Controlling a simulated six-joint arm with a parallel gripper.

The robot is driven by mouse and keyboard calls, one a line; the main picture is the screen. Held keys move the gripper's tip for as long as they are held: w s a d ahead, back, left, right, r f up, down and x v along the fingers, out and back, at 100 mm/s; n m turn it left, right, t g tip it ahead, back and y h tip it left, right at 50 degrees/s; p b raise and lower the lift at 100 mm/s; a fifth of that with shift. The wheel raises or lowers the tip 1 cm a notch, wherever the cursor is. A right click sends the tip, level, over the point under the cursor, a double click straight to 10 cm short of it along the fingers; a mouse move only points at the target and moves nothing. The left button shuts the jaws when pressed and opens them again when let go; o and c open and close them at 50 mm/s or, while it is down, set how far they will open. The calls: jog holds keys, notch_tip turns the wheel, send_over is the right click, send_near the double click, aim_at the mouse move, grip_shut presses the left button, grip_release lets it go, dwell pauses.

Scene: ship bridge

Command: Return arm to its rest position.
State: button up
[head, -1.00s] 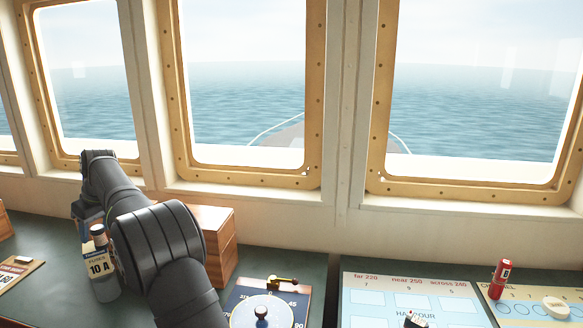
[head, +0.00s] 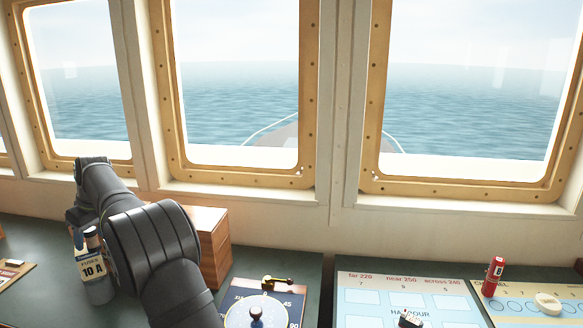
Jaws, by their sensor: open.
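My arm (head: 152,245) rises from the bottom of the head view and reaches to the upper left over the green console. Its far bend (head: 93,165) is in front of the left window. A bluish-grey wrist part (head: 76,215) hangs below that bend, just above and left of a fuse jar.
A fuse jar labelled 10 A (head: 98,291) stands close by my arm. A wooden box (head: 215,245) is behind it. A round dial (head: 256,315), a harbour chart (head: 365,309), a red marker (head: 494,277) and a cream piece (head: 547,303) lie to the right.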

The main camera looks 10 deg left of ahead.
aim_at(94, 229)
jog(key=w+v, duration=0.1)
jog(key=v, duration=1)
jog(key=x, duration=0.8)
jog(key=s+x, duration=0.1)
jog(key=x, duration=0.3)
notch_tip(94, 229, up, 4)
jog(key=shift+f, duration=0.1)
jog(key=w+d+r, duration=0.5)
jog(key=d+r, duration=0.2)
jog(key=d, duration=0.3)
jog(key=s+a+f, duration=0.1)
jog(key=a+f, duration=0.1)
jog(key=a, duration=0.1)
jog(key=s+a+f, duration=0.2)
jog(key=a, duration=0.1)
jog(key=s+a+f, duration=0.1)
jog(key=a+f, duration=0.1)
jog(key=a, duration=0.1)
jog(key=shift+s+a+f, duration=0.15)
jog(key=shift+s+f, duration=0.2)
jog(key=f, duration=0.4)
jog(key=shift+s+a+f, duration=0.15)
jog(key=shift+a+f, duration=0.15)
jog(key=shift+a, duration=0.05)
jog(key=v, duration=0.3)
jog(key=shift+d+r, duration=0.15)
jog(key=shift+r, duration=0.1)
jog(key=shift+w+d+r, duration=0.25)
jog(key=shift+d+r, duration=0.05)
jog(key=shift+r, duration=0.3)
